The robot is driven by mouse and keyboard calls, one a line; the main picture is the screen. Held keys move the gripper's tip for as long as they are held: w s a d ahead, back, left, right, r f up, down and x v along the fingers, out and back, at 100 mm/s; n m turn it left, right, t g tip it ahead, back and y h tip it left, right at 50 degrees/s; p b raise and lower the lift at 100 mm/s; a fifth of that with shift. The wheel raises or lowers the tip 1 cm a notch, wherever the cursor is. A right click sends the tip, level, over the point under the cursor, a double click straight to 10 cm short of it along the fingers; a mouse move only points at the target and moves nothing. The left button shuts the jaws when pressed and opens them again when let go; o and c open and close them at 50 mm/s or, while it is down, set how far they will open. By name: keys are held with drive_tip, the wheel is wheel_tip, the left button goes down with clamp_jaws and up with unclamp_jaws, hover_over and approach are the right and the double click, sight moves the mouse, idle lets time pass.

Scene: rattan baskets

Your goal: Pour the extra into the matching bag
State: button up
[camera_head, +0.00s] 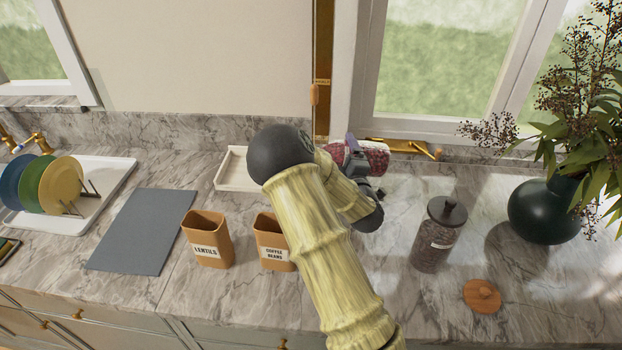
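A tan bag labelled LENTILS (208,240) stands open-topped on the counter. A similar bag labelled COFFEE BEANS (270,243) stands to its right, partly covered by my arm. My gripper (353,160) is at the back of the counter, right of both bags. It appears shut around a clear jar (377,157) with reddish-brown contents, lying about on its side. The gripper hides part of this jar, so its mouth cannot be made out. A second jar (436,237), with dark contents, a label and a dark lid, stands upright at right.
A round wooden lid (482,296) lies at the front right. A green vase (543,212) with branches stands far right. A white tray (231,172) lies behind the bags. A grey mat (140,232) and a plate rack (72,208) are at left.

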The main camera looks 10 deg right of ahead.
drive_tip(key=shift+r, duration=0.15)
drive_tip(key=shift+w+a, duration=0.2)
drive_tip(key=shift+a, duration=0.05)
drive_tip(key=shift+s, duration=0.1)
drive_tip(key=shift+s, duration=0.15)
drive_tip(key=shift+w+d, duration=0.2)
drive_tip(key=shift+s+d, duration=0.1)
drive_tip(key=shift+d, duration=0.05)
drive_tip(key=shift+a, duration=0.2)
drive_tip(key=shift+n, duration=0.3)
